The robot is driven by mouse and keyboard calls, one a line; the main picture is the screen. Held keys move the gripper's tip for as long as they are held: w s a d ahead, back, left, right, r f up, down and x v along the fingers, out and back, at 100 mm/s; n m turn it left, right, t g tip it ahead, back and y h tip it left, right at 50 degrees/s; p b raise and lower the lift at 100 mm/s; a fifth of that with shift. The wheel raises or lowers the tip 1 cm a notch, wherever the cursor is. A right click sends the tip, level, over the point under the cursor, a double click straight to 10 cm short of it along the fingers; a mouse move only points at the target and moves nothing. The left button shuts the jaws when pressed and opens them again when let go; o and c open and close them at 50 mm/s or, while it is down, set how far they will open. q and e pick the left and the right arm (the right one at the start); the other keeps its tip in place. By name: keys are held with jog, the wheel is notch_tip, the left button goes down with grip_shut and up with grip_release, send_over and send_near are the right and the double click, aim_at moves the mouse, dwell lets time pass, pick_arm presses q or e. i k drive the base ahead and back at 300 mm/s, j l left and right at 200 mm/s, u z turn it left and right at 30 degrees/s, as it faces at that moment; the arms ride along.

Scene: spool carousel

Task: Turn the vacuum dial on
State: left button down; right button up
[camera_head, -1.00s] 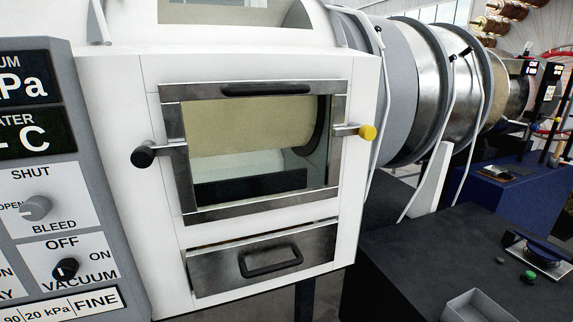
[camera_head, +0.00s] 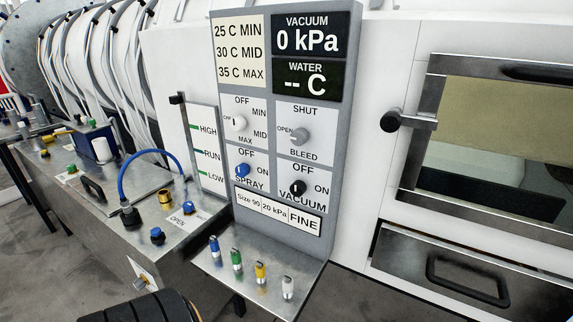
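The vacuum dial (camera_head: 297,188) is a small black knob low on the right side of the grey control panel (camera_head: 228,72). OFF is printed above it, ON to its right and VACUUM below. Its pale mark points roughly up, toward OFF. The vacuum display (camera_head: 311,36) above reads 0 kPa.
A blue spray dial (camera_head: 242,171), a grey bleed dial (camera_head: 300,137) and a white heat dial (camera_head: 238,123) surround it. Several coloured pegs stand on the metal shelf (camera_head: 310,268) below. A chamber door handle (camera_head: 392,120) sticks out at right. A blue hose (camera_head: 150,153) arches at left.

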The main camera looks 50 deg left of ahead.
aim_at(296, 189)
jog(key=u, duration=1.6)
jog(key=k+j+u, duration=0.15)
jog(key=i+j, duration=0.05)
jog(key=j, duration=0.05)
